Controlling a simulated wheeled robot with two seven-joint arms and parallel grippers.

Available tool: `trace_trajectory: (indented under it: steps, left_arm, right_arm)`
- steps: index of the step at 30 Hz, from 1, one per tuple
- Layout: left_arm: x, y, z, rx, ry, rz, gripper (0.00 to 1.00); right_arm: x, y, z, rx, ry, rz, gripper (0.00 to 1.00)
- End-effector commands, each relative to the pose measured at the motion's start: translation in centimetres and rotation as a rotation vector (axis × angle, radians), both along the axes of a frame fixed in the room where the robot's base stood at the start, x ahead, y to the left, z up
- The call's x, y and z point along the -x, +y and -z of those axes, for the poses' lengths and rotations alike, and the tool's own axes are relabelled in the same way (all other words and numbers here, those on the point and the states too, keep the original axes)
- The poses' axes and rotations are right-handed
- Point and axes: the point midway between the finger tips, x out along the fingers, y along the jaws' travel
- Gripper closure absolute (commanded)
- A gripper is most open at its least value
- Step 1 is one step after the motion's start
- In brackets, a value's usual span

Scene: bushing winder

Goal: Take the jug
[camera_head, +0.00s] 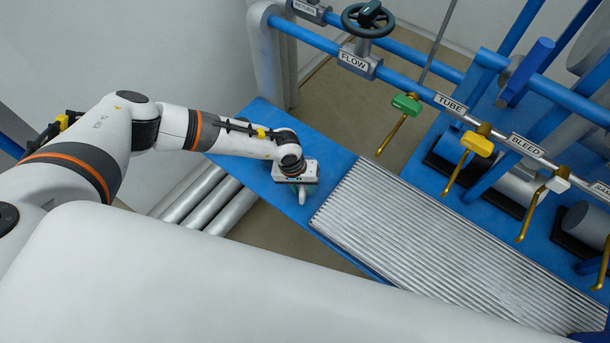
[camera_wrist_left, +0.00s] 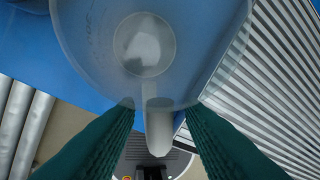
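The jug (camera_wrist_left: 145,45) is translucent and pale, with a wide round rim and a smaller round base seen through it. It fills the top middle of the left wrist view, over the blue surface. Its pale handle (camera_wrist_left: 158,125) points down the picture, between the fingers of my left gripper (camera_wrist_left: 160,110). The dark green fingers are open, with a gap on each side of the handle. In the head view my left gripper (camera_head: 302,188) is over the blue bench and hides most of the jug. My right gripper is not in view.
The blue bench (camera_head: 250,170) carries a ribbed metal drainer (camera_head: 430,240) on the right. Silver pipes (camera_head: 205,200) run beside the bench at left. Blue pipework with a FLOW handwheel (camera_head: 370,20) and coloured levers (camera_head: 405,105) stands behind and to the right.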

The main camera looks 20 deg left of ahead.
Motion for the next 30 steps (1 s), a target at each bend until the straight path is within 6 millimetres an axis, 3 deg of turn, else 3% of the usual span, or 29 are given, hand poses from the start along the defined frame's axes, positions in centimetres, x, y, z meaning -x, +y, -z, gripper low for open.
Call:
trace_trajectory:
  steps: [8, 15, 25, 30]
  left_arm:
    - [0.0, -0.1, 0.4, 0.001, -0.001, 0.000, 0.65]
    - [0.0, -0.1, 0.4, 0.001, -0.001, 0.000, 1.00]
    - [-0.1, 0.0, -0.1, 0.001, -0.002, -0.001, 1.00]
    - [-0.1, 0.0, -2.7, 0.003, -0.004, 0.001, 1.00]
  right_arm:
    - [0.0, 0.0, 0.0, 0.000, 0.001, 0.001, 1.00]
    - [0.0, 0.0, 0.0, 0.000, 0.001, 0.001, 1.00]
    - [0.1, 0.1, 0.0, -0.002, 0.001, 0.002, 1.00]
    - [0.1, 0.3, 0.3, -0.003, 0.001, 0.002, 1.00]
